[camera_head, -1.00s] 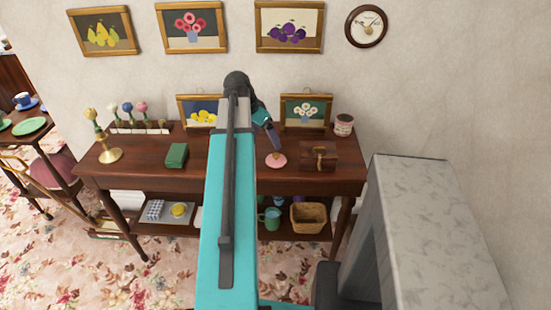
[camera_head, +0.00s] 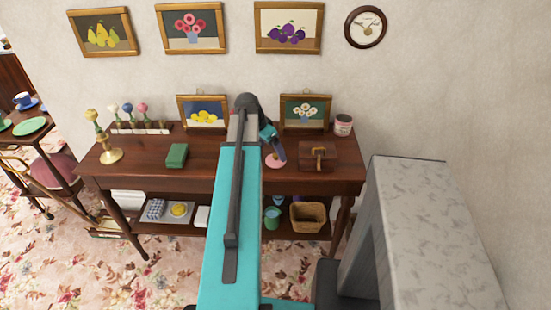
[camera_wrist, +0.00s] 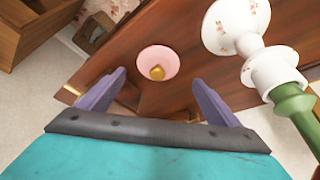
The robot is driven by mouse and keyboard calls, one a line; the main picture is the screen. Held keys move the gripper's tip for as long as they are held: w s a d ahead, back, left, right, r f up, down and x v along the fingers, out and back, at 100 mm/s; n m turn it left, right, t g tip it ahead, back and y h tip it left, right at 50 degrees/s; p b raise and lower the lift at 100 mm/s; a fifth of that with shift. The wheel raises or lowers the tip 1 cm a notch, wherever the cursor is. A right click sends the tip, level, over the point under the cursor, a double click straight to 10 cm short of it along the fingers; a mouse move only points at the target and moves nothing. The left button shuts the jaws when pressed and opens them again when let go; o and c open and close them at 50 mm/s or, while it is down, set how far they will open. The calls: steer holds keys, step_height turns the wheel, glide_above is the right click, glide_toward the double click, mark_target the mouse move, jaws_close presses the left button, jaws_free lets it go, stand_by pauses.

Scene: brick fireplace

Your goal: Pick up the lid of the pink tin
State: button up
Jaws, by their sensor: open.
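The pink lid (camera_head: 271,162) lies on the dark wooden sideboard, partly covered by my gripper in the head view. In the wrist view the lid (camera_wrist: 155,56) is a round pink disc with a gold knob, ahead of and between my fingers. My gripper (camera_wrist: 159,78) has its two purple fingers apart, with nothing held between them. My gripper also shows in the head view (camera_head: 278,150), just above the lid. A small tin with pink on it (camera_head: 343,125) stands at the sideboard's back right corner.
A brown wooden box (camera_head: 318,156) sits right of the lid, and a green box (camera_head: 177,155) farther left. Framed pictures (camera_head: 305,112) stand behind. A white and green turned object (camera_wrist: 262,55) is close on the right in the wrist view. A marble-topped block (camera_head: 430,210) stands at right.

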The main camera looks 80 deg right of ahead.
mark_target(276, 155)
stand_by(0.3)
steer(key=shift+s+p+x, duration=0.25)
steer(key=shift+p+x, duration=0.45)
steer(key=shift+x, duration=1.8)
steer(key=c, duration=1.1)
steer(key=shift+r, duration=0.2)
steer(key=shift+r+b, duration=0.5)
steer(key=shift+r, duration=1)
steer(key=w+a+b, duration=0.1)
steer(key=w+a, duration=0.1)
steer(key=a, duration=0.2)
steer(key=w+a+r+b, duration=0.1)
steer(key=w+a, duration=0.2)
steer(key=a, duration=0.2)
steer(key=w+a+b, duration=0.1)
steer(key=w+a, duration=0.1)
steer(key=a, duration=0.2)
steer(key=shift+w+a+r, duration=0.3)
steer(key=shift+a, duration=0.1)
